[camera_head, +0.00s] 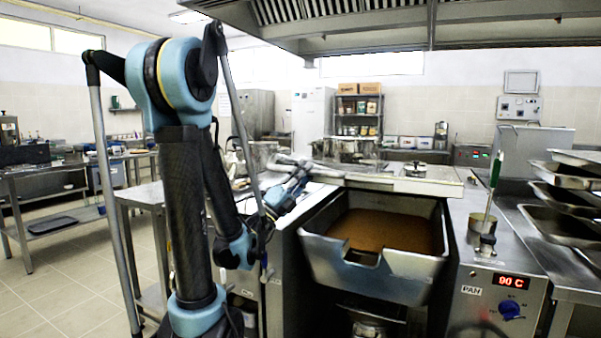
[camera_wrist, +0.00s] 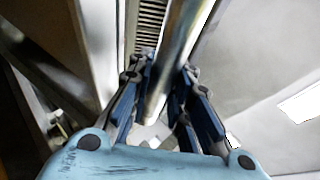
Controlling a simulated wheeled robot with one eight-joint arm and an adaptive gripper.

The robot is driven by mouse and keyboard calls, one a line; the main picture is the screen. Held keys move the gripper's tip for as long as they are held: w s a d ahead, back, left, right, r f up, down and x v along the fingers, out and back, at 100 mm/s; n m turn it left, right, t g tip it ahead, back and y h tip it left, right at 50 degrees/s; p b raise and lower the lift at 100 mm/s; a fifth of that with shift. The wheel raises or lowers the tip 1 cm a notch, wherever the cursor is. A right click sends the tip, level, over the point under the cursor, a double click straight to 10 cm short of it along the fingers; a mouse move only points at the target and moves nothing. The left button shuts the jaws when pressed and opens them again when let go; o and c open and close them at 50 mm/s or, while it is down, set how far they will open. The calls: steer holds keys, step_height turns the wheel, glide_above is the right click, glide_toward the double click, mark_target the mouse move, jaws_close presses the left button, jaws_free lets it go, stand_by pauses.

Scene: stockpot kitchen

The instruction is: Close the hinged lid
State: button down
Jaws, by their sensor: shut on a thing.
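The pan (camera_head: 308,247) is a deep steel vessel with brown contents (camera_head: 380,230), and its front and inside show. A flat pale steel panel, which looks like the hinged lid (camera_head: 440,187), lies above the back of the pan, seen nearly edge-on. Its exact angle and hinge are hard to tell. My gripper (camera_head: 297,182) is at the panel's left end, left of and above the pan. In the wrist view my gripper (camera_wrist: 160,95) has its blue fingers closed around a round steel bar, which looks like the lid's handle (camera_wrist: 178,45).
A control panel (camera_head: 500,290) reading 90 C is right of the pan. A small pot with a green-handled tool (camera_head: 493,170) stands above it. Stacked trays (camera_head: 565,195) are at far right. An extractor hood (camera_head: 400,22) hangs overhead. Floor at left (camera_head: 60,270) is clear.

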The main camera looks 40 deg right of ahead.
steer(key=shift+w, duration=0.1)
steer(key=c, duration=1.4)
jaws_free()
steer(key=shift+c, duration=0.2)
